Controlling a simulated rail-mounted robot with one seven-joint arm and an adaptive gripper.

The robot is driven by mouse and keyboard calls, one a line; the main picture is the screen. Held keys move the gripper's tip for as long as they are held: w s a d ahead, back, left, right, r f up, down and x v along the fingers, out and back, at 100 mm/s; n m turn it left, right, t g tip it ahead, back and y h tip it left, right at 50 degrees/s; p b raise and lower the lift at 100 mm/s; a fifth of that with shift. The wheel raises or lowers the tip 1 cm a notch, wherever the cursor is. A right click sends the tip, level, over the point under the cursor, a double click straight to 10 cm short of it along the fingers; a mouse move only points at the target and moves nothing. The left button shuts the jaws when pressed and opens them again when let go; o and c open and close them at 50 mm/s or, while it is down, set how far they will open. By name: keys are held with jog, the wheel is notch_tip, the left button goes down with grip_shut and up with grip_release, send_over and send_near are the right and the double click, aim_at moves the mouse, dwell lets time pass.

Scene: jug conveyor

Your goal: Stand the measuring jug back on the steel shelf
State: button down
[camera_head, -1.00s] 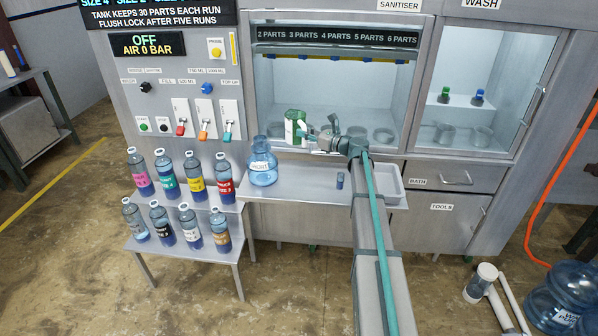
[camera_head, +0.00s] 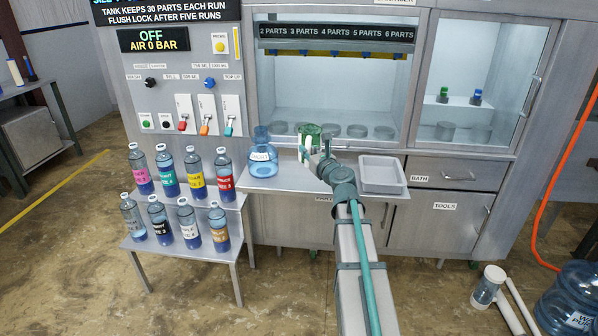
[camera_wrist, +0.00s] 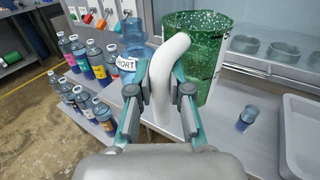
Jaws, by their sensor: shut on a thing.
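The measuring jug (camera_head: 309,133) is a green, see-through, speckled vessel with a thick white handle. It shows large in the wrist view (camera_wrist: 215,35), mouth up and roughly upright. My gripper (camera_wrist: 161,85) is shut on the white handle, with one finger on each side of it. In the head view my gripper (camera_head: 322,160) covers the jug's lower part. The steel shelf (camera_head: 292,183) juts out from the machine below the jug. I cannot tell whether the jug's base touches the shelf.
A blue labelled bottle (camera_head: 263,158) stands on the shelf left of the jug. Several labelled bottles fill the side stand (camera_head: 180,255). The dispensing bay (camera_head: 335,85) opens behind.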

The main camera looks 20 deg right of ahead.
jog(key=w+f, duration=0.1)
jog(key=w, duration=0.1)
jog(key=w+d+f, duration=0.1)
jog(key=w, duration=0.2)
jog(key=w+d+f, duration=0.1)
jog(key=w, duration=0.1)
jog(key=shift+w+d+f, duration=0.15)
jog(key=shift+w+f, duration=0.1)
jog(key=shift+w, duration=0.15)
jog(key=w+f, duration=0.1)
jog(key=f, duration=0.1)
jog(key=w+f+b, duration=0.1)
jog(key=w+f, duration=0.1)
jog(key=f, duration=0.1)
jog(key=w+d+f+b, duration=0.1)
jog(key=f, duration=0.2)
jog(key=shift+w+d+f, duration=0.1)
jog(key=shift+w+f, duration=0.1)
jog(key=shift+w, duration=0.15)
jog(key=shift+f, duration=0.35)
jog(key=shift+f, duration=0.2)
jog(key=c, duration=1.1)
grip_release()
